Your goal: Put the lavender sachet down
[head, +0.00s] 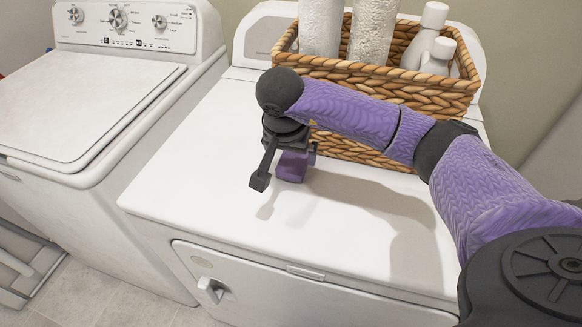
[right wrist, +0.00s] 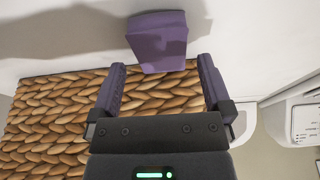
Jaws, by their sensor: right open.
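The lavender sachet (head: 291,167) is a small purple block at the white dryer top, in front of the wicker basket. It also shows in the right wrist view (right wrist: 158,38), just beyond the finger ends and between their lines. My right gripper (head: 284,172) points down over the sachet with its fingers apart. In the right wrist view, the gripper (right wrist: 161,66) has a clear gap between each finger and the sachet. The sachet's upper part is partly hidden by the gripper in the head view. My left gripper is not in view.
The wicker basket (head: 440,96) stands behind the gripper, close to it, holding white rolled towels (head: 372,35) and white bottles (head: 425,38). The dryer top (head: 200,165) is clear to the left and front. A washer (head: 80,100) stands left, across a gap.

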